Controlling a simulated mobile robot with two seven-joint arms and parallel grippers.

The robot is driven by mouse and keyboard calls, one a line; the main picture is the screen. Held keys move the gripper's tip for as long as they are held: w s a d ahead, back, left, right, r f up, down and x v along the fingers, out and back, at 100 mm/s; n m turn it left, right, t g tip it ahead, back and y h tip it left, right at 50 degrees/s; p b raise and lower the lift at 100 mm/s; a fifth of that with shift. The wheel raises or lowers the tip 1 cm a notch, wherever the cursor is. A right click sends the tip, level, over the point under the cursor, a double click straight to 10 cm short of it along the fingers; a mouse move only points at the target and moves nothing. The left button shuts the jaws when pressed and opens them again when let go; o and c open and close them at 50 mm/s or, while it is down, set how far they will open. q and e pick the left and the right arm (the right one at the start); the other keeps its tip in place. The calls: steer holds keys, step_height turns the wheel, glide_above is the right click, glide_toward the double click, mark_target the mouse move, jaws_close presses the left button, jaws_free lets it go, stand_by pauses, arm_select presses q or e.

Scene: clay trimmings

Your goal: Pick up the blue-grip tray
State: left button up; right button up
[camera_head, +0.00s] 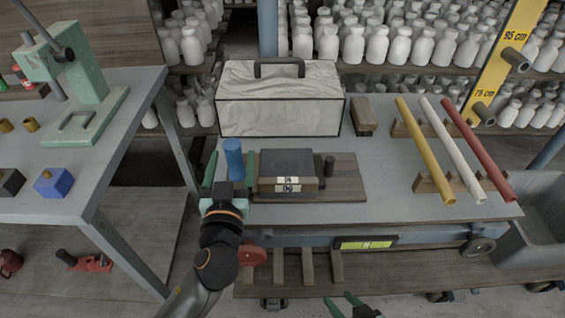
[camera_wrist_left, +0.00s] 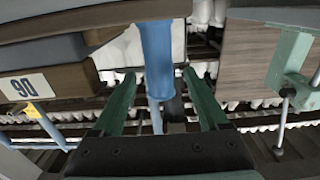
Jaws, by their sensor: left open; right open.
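The tray is a brown wooden board (camera_head: 345,182) on the grey table, with an upright blue grip (camera_head: 234,158) at its left end and a dark grip (camera_head: 330,166) towards its right. A dark block with a numbered label (camera_head: 288,168) sits on it. My left gripper (camera_head: 232,158) is open, its green fingers on either side of the blue grip. The left wrist view shows the blue grip (camera_wrist_left: 157,60) between the open fingers (camera_wrist_left: 159,74), with gaps visible on both sides. My right gripper (camera_head: 344,302) is open and empty at the bottom edge, well below the tray, partly cut off.
A lidded-looking pale case with a dark handle (camera_head: 280,98) stands behind the tray. A small wooden block (camera_head: 363,116) is beside it. Yellow, white and red rods (camera_head: 447,150) lie on wooden rests at right. A green press (camera_head: 80,85) stands on the left table.

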arm_select(q)
steer(key=shift+w, duration=0.1)
steer(key=shift+c, duration=0.2)
jaws_close()
stand_by(0.5)
stand_by(0.7)
steer(key=shift+r, duration=0.25)
